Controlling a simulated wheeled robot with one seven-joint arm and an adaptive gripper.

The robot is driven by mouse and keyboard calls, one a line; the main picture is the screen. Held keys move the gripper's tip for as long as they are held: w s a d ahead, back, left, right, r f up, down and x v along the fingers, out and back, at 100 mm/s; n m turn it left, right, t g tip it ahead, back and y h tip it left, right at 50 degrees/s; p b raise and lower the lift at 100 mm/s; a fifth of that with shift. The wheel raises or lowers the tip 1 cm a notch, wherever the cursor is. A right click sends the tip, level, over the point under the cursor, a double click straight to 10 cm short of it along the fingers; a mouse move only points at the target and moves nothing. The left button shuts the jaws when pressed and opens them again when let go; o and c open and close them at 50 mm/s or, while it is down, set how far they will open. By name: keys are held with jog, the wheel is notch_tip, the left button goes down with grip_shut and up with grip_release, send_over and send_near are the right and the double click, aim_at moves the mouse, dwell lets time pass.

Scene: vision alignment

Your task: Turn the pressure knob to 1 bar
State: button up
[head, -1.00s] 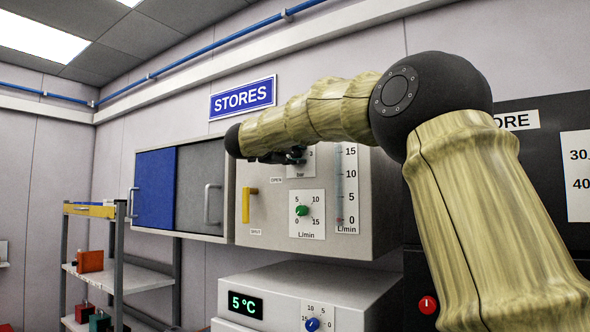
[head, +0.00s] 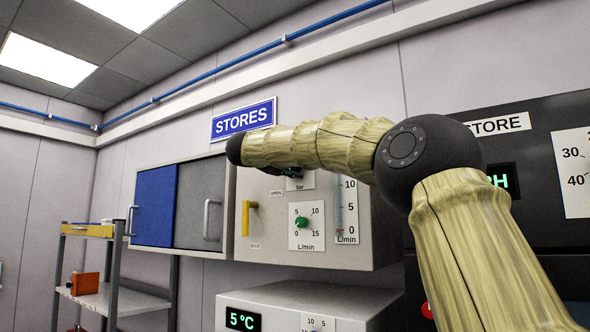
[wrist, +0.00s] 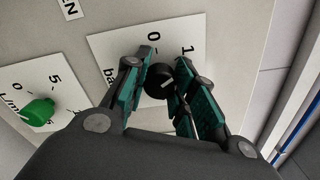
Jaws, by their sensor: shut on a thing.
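The pressure knob (wrist: 158,86) is a dark round knob with a white pointer mark, on a white dial plate (wrist: 115,53) in the wrist view. The plate shows a 0, a 1 and part of "bar"; the rest is covered by my gripper. My gripper (wrist: 164,74) has its teal-padded fingers closed on either side of the knob. In the head view, my gripper (head: 292,171) is at the panel under my forearm, which hides the knob and most of its plate. I cannot tell the pointer's exact reading.
The panel (head: 275,232) also has a green L/min knob (head: 302,222), a yellow handle (head: 248,217) and a vertical scale (head: 347,208). A blue and grey cabinet (head: 155,203) adjoins it on the left. A 5 °C unit (head: 290,298) stands below.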

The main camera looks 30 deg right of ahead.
jog(key=o, duration=1.1)
jog(key=shift+c, duration=0.2)
jog(key=v, duration=1.2)
